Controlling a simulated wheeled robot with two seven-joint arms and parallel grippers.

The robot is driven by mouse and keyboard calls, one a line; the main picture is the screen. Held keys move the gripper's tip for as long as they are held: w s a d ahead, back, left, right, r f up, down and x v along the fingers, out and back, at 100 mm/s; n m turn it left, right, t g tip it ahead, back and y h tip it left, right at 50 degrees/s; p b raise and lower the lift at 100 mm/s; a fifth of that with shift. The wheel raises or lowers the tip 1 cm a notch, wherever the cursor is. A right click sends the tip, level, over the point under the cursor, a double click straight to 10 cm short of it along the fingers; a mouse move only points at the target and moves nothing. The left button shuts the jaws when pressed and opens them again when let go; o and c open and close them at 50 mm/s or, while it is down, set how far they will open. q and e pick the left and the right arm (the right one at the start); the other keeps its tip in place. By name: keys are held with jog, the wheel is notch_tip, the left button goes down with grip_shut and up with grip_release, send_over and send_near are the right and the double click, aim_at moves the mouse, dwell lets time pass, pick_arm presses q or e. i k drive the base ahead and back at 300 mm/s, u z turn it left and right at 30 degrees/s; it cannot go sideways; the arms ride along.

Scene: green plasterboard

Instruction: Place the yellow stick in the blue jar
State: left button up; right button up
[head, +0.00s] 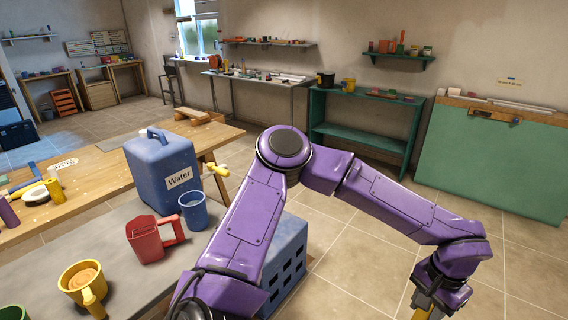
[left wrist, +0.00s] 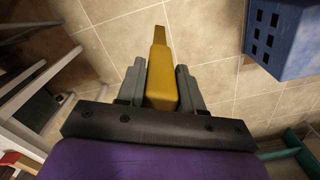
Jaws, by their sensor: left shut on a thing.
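The yellow stick (left wrist: 161,75) is between the two grey fingers of my left gripper (left wrist: 159,88) in the left wrist view, and its narrow end points away from the wrist over the tiled floor. In the head view my left gripper (head: 432,298) hangs at the bottom right, with part of the yellow stick (head: 422,302) showing; the rest is cut off. The blue jar (head: 194,213), open at the top, stands upright on the grey table, far left of the gripper. My right gripper is not in view.
A large blue water jug (head: 163,168) stands beside the jar. A red jug (head: 145,240) and a yellow mug (head: 82,282) are nearer. A blue crate (head: 287,262) is by the table; it also shows in the left wrist view (left wrist: 284,38). A green board (head: 490,165) leans behind.

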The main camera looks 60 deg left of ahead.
aim_at(197, 224)
jog(key=k, duration=1.15)
jog(key=u, duration=1.5)
